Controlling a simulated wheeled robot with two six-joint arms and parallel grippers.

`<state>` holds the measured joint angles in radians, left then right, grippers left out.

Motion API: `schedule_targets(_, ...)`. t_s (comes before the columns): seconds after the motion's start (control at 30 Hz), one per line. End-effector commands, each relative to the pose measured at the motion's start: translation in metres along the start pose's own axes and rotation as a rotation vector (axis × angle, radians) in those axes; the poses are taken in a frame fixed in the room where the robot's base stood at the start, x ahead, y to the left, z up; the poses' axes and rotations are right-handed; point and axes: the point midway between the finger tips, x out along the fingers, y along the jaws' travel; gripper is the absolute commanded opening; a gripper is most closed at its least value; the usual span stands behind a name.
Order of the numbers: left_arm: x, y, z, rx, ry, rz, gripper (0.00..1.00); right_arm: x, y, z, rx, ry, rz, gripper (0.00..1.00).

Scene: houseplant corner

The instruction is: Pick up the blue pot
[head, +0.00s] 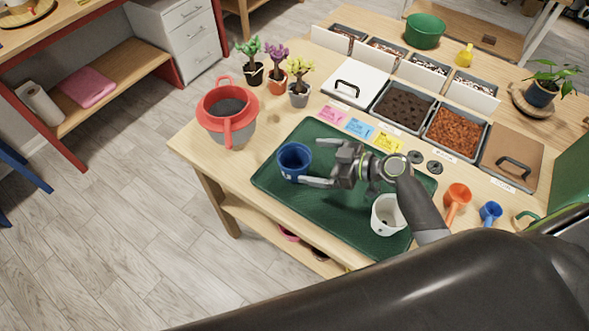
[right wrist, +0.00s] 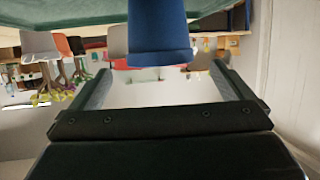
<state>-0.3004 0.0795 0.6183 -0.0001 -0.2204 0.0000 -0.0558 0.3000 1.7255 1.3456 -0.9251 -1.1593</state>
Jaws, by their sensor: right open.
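The blue pot (head: 294,163) stands upright on the left part of the dark green mat (head: 330,205). My right gripper (head: 312,163) is at its right side, with open fingers pointing at it and their tips close to its wall. In the right wrist view the blue pot (right wrist: 158,35) shows ahead between the two spread fingers (right wrist: 160,82), with a gap on each side. Nothing is held. Whether a fingertip touches the pot cannot be told. My left gripper is not in view.
A white pot (head: 387,215) stands on the mat below my right wrist.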

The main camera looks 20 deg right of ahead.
Motion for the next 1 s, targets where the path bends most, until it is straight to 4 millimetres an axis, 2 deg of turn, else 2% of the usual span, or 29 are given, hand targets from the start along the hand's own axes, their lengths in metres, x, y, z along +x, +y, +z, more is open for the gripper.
schedule_targets(0.5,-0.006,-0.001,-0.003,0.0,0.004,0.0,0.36,0.065,0.0,0.0,0.001,0.001,-0.001,1.0)
schedule_targets(0.8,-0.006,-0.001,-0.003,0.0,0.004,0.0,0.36,0.069,0.0,0.0,0.0,0.0,-0.001,1.0)
schedule_targets(1.0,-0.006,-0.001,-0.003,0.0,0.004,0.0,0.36,0.069,0.0,0.0,0.0,0.0,-0.001,0.74)
